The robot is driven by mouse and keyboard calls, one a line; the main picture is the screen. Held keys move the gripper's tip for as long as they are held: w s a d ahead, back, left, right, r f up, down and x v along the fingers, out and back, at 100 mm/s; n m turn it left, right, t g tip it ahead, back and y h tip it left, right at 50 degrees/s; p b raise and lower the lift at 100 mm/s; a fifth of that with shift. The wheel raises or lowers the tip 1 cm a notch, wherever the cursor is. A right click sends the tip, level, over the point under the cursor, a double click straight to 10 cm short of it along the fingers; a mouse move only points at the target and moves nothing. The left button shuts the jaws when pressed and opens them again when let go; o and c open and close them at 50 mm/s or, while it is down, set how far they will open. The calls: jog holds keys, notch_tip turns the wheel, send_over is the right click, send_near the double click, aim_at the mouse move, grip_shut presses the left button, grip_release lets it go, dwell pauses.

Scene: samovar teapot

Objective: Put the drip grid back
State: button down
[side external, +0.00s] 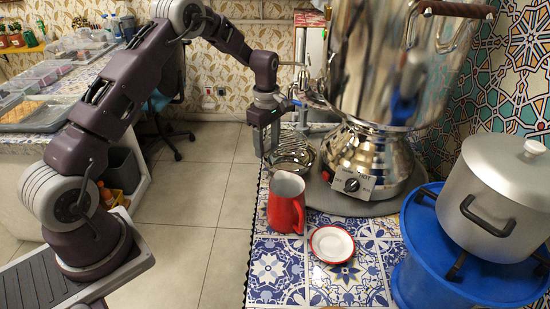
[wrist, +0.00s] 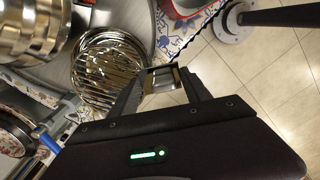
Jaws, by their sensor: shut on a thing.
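The drip grid (wrist: 100,62) is a round, shiny metal grille with parallel slats. In the side view the slatted grid (side external: 292,143) shows at the samovar's left, just over a round metal drip bowl (side external: 295,164). I cannot tell whether it rests in the bowl or is held just above it. My gripper (side external: 266,150) points down at the left edge of the grid. In the wrist view my gripper (wrist: 162,78) has its fingertips at the grid's near rim, shut on it; the exact contact is hard to see. The silver samovar (side external: 368,158) stands on a round grey base.
A red jug (side external: 286,203) and a red-rimmed white saucer (side external: 331,245) stand on the tiled counter (side external: 275,272) in front. A large pot (side external: 500,185) sits on a blue stand (side external: 415,260) at the right. The samovar's tap and body are close above the grid. Open floor lies left.

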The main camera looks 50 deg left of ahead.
jog(key=shift+f, duration=2.1)
jog(key=shift+f, duration=0.45)
jog(key=shift+c, duration=2.4)
grip_release()
